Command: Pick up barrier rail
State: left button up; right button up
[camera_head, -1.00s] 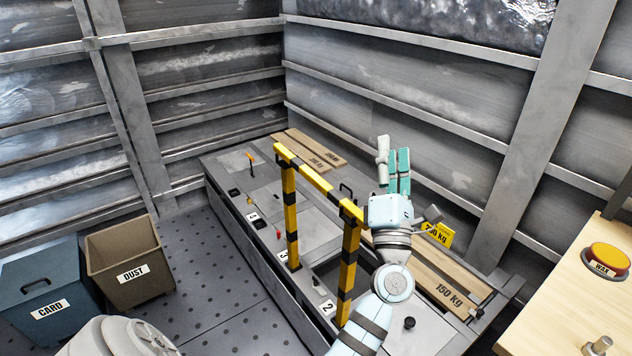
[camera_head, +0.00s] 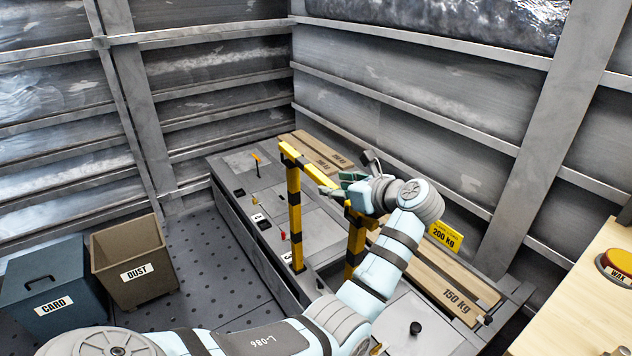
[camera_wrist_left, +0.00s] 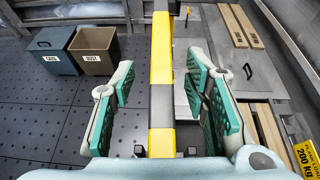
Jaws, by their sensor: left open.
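The yellow and black barrier rail (camera_head: 294,215) stands upright on the grey platform, with two posts joined by a top bar. My left gripper (camera_head: 337,183) is at the top bar, near its nearer post, and hides part of it. In the left wrist view the bar (camera_wrist_left: 161,65) runs between the two green-padded fingers of my open left gripper (camera_wrist_left: 163,98). A gap shows on both sides of the bar, so the fingers do not appear to touch it. My right gripper is not in view.
A blue CARD bin (camera_head: 58,292) and a brown DUST bin (camera_head: 133,262) stand on the floor at left. Wooden planks (camera_head: 455,290) lie along the platform near a yellow 200 kg sign (camera_head: 446,236). A wooden table (camera_head: 570,305) is at right. The floor by the bins is clear.

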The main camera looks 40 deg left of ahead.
pick_arm(q)
jog(key=shift+w+a+f, duration=0.1)
jog(key=shift+a+f, duration=0.15)
jog(key=shift+a, duration=0.45)
jog(key=shift+w+a+f, duration=0.15)
jog(key=shift+w+f, duration=0.05)
jog(key=shift+w, duration=0.1)
jog(key=shift+s+r, duration=0.1)
jog(key=shift+r, duration=0.05)
grip_shut()
